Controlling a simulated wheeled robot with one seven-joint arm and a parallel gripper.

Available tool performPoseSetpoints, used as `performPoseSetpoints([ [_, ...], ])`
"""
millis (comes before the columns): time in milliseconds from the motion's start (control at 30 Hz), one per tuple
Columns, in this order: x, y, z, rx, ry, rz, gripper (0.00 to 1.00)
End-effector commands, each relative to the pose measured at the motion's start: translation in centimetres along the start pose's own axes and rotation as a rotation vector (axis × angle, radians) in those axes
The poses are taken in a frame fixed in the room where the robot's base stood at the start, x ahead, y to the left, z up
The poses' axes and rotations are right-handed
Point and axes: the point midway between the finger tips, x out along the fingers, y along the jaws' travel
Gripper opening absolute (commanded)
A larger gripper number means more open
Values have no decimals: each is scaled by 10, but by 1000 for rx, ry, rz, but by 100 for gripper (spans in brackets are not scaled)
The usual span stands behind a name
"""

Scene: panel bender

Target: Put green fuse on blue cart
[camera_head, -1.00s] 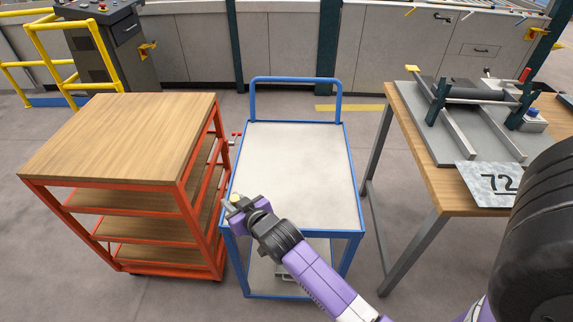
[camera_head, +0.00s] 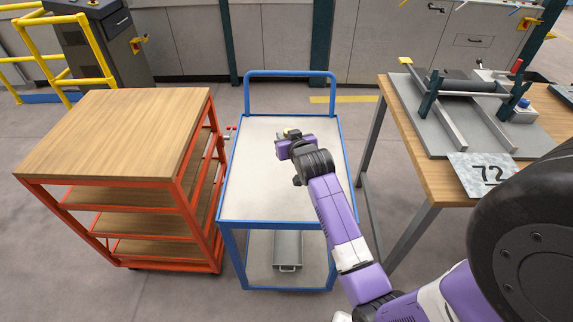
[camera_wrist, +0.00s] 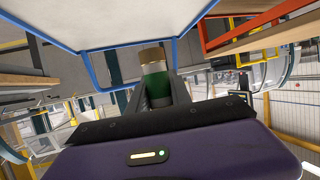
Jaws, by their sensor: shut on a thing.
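The blue cart (camera_head: 232,221) stands in the middle of the head view, with a pale, bare top and a raised blue handle at its far end. My gripper (camera_head: 290,135) is above the far half of its top. It is shut on the green fuse (camera_wrist: 154,80), which has a brass-coloured cap and shows between the fingers in the wrist view (camera_wrist: 155,98). The fuse's lower part is hidden by the fingers. In the wrist view the cart's top (camera_wrist: 110,22) fills the upper left. The height of the fuse above the cart is hard to tell.
An orange cart with wooden shelves (camera_head: 115,135) stands close on the left. A wooden workbench (camera_head: 425,170) with a roller device (camera_head: 470,90) and a plate marked 72 (camera_head: 484,175) is on the right. A grey metal object (camera_head: 288,250) lies on the blue cart's lower shelf.

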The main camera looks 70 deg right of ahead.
Motion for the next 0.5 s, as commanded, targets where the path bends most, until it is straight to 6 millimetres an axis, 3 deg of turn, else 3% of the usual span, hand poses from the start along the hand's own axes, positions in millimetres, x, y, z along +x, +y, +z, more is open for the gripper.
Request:
performPoseSetpoints([
  [100, 12, 0, 30, -1, -6, -1, 0],
  [300, 28, 0, 69, -1, -2, 0, 0],
  [500, 36, -1, 87, -1, 1, -1, 0],
])
